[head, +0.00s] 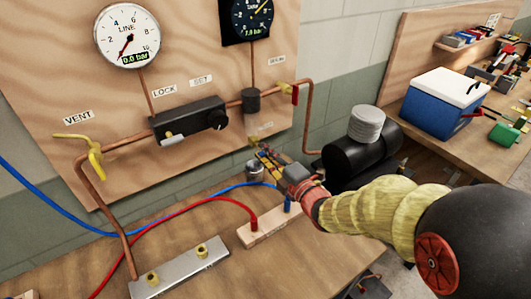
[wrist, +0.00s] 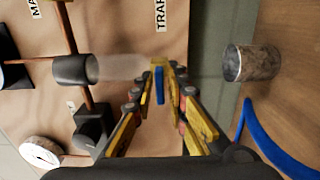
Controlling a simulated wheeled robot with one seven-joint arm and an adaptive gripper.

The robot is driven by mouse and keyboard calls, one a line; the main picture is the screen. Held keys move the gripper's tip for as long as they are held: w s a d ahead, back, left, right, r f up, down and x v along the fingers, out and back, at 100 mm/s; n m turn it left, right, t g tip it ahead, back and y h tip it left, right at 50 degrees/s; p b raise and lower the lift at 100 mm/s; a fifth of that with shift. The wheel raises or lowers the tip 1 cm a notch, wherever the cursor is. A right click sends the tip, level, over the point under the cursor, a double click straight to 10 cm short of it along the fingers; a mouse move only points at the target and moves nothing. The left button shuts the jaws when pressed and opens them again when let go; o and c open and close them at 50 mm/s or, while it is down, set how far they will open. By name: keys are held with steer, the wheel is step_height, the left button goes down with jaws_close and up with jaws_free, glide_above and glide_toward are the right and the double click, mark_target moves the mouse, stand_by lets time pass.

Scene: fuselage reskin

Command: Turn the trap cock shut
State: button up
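The trap cock is a small brass-yellow fitting with a blue lever (wrist: 159,85), under the clear bowl (wrist: 120,68) of the trap, near a TRAP label. In the wrist view the lever lies between my gripper's fingers (wrist: 161,78), with a gap visible on each side. The fingers look parted, not clamped. In the head view my gripper (head: 265,157) is just below the trap's dark head (head: 251,100). The yellow cock (head: 256,142) is small there, and its lever is hard to make out behind the fingers.
A metal can (wrist: 252,63) stands under the cock, close to my gripper; it also shows in the head view (head: 254,168). A blue hose (head: 215,193) and red hose (head: 190,208) cross the bench.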

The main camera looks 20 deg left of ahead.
steer(key=shift+f, duration=0.1)
jaws_close()
steer(key=shift+m, duration=0.3)
steer(key=m, duration=0.4)
steer(key=shift+f+m+b, duration=0.15)
steer(key=shift+m+b, duration=0.15)
steer(key=shift+b, duration=0.1)
steer(key=m, duration=0.3)
steer(key=shift+m, duration=0.3)
steer(key=m+p, duration=0.1)
steer(key=m, duration=0.3)
steer(key=shift+m, duration=0.3)
steer(key=m+p, duration=0.2)
steer(key=m, duration=0.2)
steer(key=shift+m, duration=0.3)
steer(key=shift+s, duration=0.1)
